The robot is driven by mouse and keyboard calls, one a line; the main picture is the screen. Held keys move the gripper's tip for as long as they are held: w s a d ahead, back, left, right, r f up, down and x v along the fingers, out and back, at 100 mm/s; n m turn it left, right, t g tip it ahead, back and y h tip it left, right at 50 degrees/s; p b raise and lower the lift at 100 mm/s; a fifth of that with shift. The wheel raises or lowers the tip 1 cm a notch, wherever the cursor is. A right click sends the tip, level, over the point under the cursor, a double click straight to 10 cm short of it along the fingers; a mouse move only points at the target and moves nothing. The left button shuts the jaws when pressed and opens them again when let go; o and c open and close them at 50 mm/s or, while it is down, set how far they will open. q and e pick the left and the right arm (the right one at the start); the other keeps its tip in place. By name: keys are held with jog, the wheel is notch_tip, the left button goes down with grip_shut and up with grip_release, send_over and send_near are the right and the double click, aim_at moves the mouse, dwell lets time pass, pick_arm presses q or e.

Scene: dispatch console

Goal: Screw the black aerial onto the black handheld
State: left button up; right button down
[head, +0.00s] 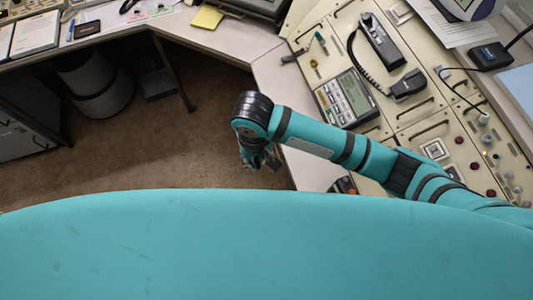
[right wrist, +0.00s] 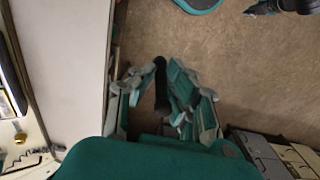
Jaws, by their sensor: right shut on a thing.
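My right gripper (head: 261,160) hangs over the open floor beside the console's left edge in the head view. In the right wrist view its fingers (right wrist: 160,95) are closed around a slim black rod, which looks like the black aerial (right wrist: 160,82). The rod stands out between the fingers, with its lower part hidden by them. I cannot make out the black handheld for certain in either view. My left gripper is not in view.
The beige console (head: 435,130) on the right carries a black corded unit (head: 380,40), a grey keypad with display (head: 348,98) and several knobs. A pale desk (head: 225,40) runs along the back with papers and a yellow pad (head: 207,17). Brown carpet (head: 200,135) lies open between.

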dwell(0.3)
jog(key=shift+w+d+r, duration=0.15)
jog(key=shift+w+d, duration=0.05)
jog(key=shift+d, duration=0.15)
jog(key=w+d+r+m, duration=0.1)
jog(key=d+r+m, duration=0.1)
jog(key=d+r, duration=0.6)
jog(key=w+d+r+m, duration=0.1)
jog(key=d+r+m, duration=0.1)
jog(key=d+r, duration=0.7)
jog(key=d, duration=0.5)
jog(key=shift+w+r, duration=0.2)
jog(key=shift+w, duration=0.1)
